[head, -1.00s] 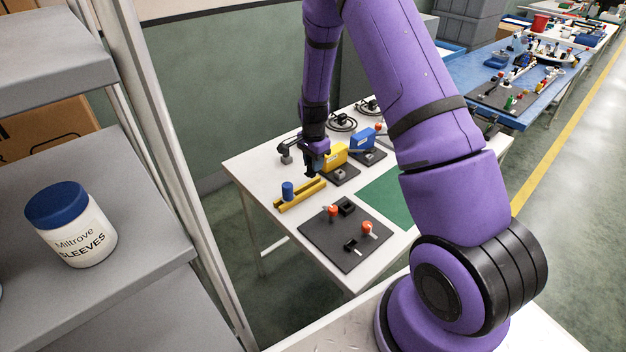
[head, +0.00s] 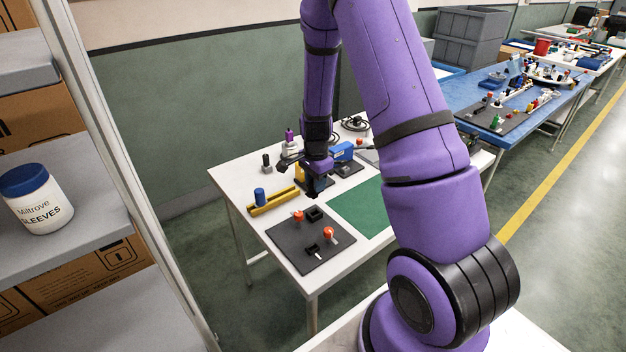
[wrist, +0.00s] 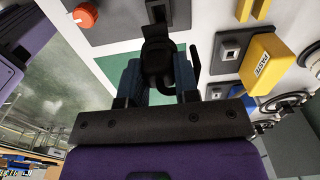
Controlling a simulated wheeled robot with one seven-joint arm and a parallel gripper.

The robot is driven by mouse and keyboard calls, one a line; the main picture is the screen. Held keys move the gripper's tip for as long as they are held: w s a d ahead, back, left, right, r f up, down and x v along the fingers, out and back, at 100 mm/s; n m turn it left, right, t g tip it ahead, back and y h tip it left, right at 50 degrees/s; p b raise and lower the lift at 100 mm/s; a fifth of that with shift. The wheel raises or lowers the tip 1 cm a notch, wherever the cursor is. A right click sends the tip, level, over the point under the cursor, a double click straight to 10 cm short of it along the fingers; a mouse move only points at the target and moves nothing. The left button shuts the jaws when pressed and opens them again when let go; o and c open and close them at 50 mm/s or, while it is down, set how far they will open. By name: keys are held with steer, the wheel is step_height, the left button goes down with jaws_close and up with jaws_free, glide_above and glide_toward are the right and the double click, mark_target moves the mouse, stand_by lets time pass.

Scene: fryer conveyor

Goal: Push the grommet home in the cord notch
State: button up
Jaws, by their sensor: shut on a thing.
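My gripper (head: 315,192) is low over the white table, between the yellow item and the green mat. In the wrist view my gripper (wrist: 158,80) is shut on a dark, rounded part (wrist: 157,58), with dark blue surfaces on both sides of it. I cannot tell whether this part is the grommet. A black block (wrist: 165,12) shows just beyond it. A grey block with a dark slot (wrist: 231,47) stands on a dark pad to the right; I cannot tell if the slot is the cord notch. The contact under the fingers is hidden.
A dark board (head: 290,255) holds two orange-red knobs and black blocks. A green mat (head: 360,208) lies beside it. A yellow rail (head: 272,207) with a blue cylinder (head: 259,195) is at left. A yellow PASTE item (wrist: 264,66) and a blue box (head: 342,151) stand nearby.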

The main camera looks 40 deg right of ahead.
mark_target(315, 197)
steer(key=shift+f, duration=2.35)
steer(key=shift+f, duration=1.7)
stand_by(0.5)
steer(key=o, duration=1.1)
steer(key=shift+r, duration=0.1)
steer(key=shift+r, duration=2.9)
steer(key=shift+r, duration=0.1)
step_height(315, 197, up, 11)
steer(key=shift+f, duration=0.15)
